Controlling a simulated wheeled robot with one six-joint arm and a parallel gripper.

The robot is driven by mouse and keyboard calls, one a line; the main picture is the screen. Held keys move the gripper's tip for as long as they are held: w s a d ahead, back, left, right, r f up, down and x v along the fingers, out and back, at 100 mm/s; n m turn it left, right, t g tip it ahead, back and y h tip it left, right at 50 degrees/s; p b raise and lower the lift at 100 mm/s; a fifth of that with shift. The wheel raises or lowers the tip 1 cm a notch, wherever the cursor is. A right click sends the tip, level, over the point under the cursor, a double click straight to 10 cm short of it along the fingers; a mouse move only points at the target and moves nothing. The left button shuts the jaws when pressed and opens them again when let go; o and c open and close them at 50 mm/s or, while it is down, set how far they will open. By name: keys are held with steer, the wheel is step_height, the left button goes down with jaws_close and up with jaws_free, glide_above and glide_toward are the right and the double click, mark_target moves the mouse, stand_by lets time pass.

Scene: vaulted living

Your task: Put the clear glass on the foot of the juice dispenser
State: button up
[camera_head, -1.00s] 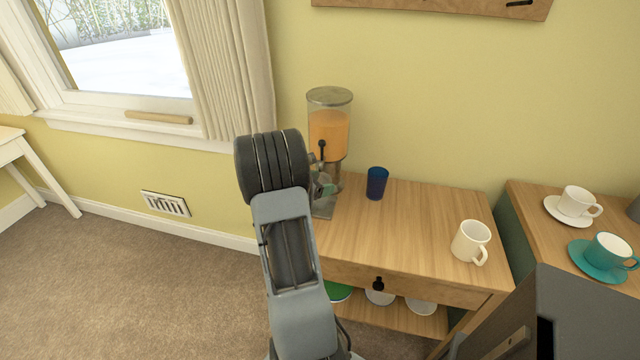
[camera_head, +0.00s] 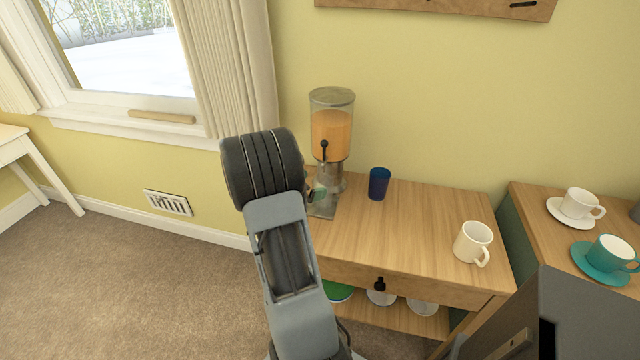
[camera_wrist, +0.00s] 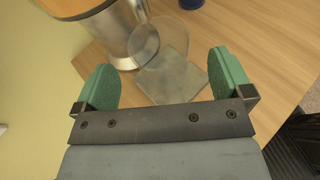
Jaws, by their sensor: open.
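The juice dispenser (camera_head: 331,130), with orange juice in its clear tank, stands at the left end of the wooden cabinet. Its flat grey foot (camera_head: 322,209) shows partly beside my arm; the wrist view shows the foot (camera_wrist: 186,82) and the metal column (camera_wrist: 118,28). The clear glass (camera_wrist: 158,48) appears faintly in the wrist view, seemingly upright over the foot, close to the column. Its contact with the foot is hard to make out. My gripper (camera_wrist: 162,62) is open, its green fingers apart on either side in front of the glass. In the head view my arm hides most of this.
A blue cup (camera_head: 378,184) stands right of the dispenser, and its edge shows in the wrist view. A white mug (camera_head: 473,242) is near the cabinet's right front. Cups on saucers stand on another cabinet at right. The middle of the wooden top (camera_head: 415,215) is clear.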

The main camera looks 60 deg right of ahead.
steer(key=a+r+m+t+y, duration=0.1)
steer(key=a+m+y, duration=0.3)
steer(key=a, duration=0.9)
steer(key=s+a+r+m+t+y, duration=0.1)
steer(key=a+m+t+y, duration=0.3)
steer(key=a, duration=0.9)
steer(key=s+a+r+m+t+y, duration=0.1)
steer(key=a+r+m+t+y, duration=0.2)
steer(key=a, duration=1)
steer(key=m+y, duration=0.2)
steer(key=shift+a+r+m, duration=0.2)
steer(key=shift+a+m, duration=0.05)
steer(key=shift+m, duration=0.05)
steer(key=shift+s, duration=0.1)
